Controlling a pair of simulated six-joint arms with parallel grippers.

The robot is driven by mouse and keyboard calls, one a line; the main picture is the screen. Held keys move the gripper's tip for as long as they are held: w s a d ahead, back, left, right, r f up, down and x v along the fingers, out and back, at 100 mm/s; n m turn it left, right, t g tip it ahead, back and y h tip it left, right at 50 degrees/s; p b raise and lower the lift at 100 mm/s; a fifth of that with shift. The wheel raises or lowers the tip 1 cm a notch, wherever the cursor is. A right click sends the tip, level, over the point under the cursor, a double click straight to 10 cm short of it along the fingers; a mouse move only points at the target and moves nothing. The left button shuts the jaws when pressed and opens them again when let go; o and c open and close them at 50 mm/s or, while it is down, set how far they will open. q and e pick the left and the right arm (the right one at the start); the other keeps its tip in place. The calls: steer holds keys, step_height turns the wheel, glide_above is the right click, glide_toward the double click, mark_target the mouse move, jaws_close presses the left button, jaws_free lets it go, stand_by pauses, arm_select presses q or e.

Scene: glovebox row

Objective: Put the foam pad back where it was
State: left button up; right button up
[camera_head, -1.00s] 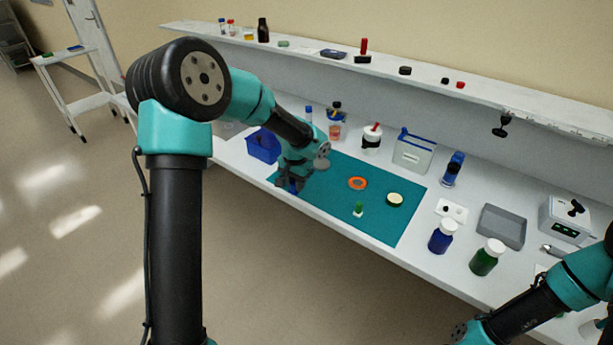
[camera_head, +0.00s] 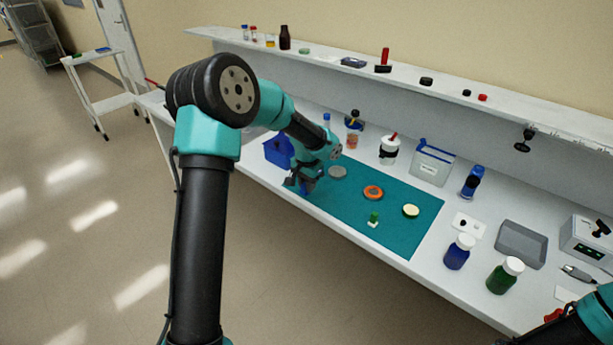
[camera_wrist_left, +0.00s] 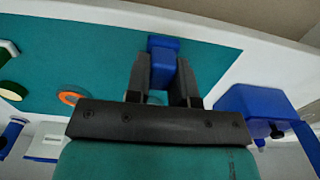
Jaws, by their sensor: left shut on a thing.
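My left gripper (camera_head: 301,186) is at the left front part of the teal mat (camera_head: 395,244). In the left wrist view my left gripper (camera_wrist_left: 163,78) is shut on a small blue block (camera_wrist_left: 163,48), which sticks out past the fingertips. It may be the foam pad; I cannot tell its material. In the head view the gripper mostly hides the block, and whether it touches the mat is unclear. My right gripper is out of view; only part of its arm shows at the lower right.
The mat holds a grey disc (camera_head: 337,172), an orange ring (camera_head: 373,192), a green-and-white piece (camera_head: 374,218) and a pale disc (camera_head: 411,211). A blue bin (camera_head: 279,152) stands close behind the gripper. Blue (camera_head: 459,252) and green (camera_head: 505,275) bottles stand to the right.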

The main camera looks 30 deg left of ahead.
arm_select(q)
steer(key=w+a, duration=0.1)
steer(key=w, duration=0.2)
steer(key=w+a, duration=0.2)
steer(key=w+a+f, duration=0.1)
steer(key=w+a, duration=0.1)
steer(key=w, duration=0.1)
steer(key=shift+w+a, duration=0.1)
steer(key=shift+w, duration=0.2)
steer(key=shift+f, duration=1.7)
steer(key=o, duration=0.8)
steer(key=shift+f, duration=0.15)
steer(key=shift+o, duration=0.2)
step_height(320, 180, up, 12)
steer(key=shift+r, duration=0.2)
